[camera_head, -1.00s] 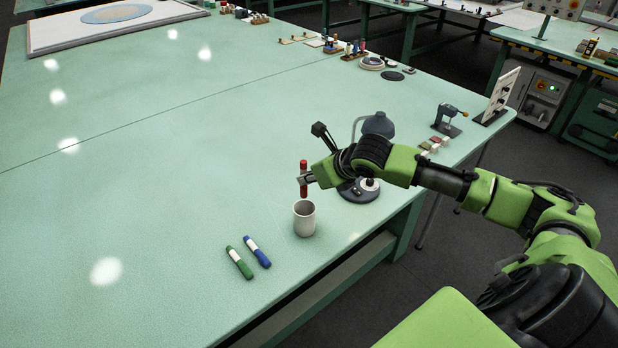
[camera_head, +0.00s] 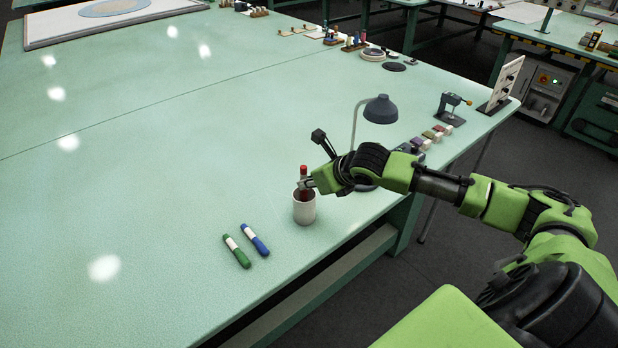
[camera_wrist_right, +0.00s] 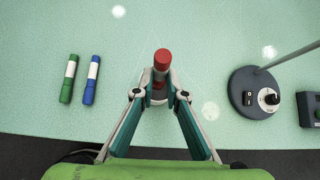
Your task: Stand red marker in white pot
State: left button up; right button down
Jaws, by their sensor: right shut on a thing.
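The red marker (camera_head: 303,172) is upright, its lower end inside the mouth of the white pot (camera_head: 304,211), which stands near the table's front edge. My right gripper (camera_head: 306,184) is shut on the marker just above the pot's rim. In the right wrist view the red marker (camera_wrist_right: 161,62) stands between the fingertips of my right gripper (camera_wrist_right: 160,94), and the pot is mostly hidden. Whether the marker's end touches the pot's bottom cannot be seen. My left gripper is not in view.
A green marker (camera_head: 237,251) and a blue marker (camera_head: 255,240) lie left of the pot. A dark desk lamp (camera_head: 380,110) stands behind my right arm; its base (camera_wrist_right: 255,92) shows in the wrist view. The table (camera_head: 150,180) is clear to the left.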

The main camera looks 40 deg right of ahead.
jog(key=shift+f, duration=0.4)
jog(key=c, duration=2)
grip_release()
jog(key=shift+o, duration=0.2)
jog(key=v, duration=1.2)
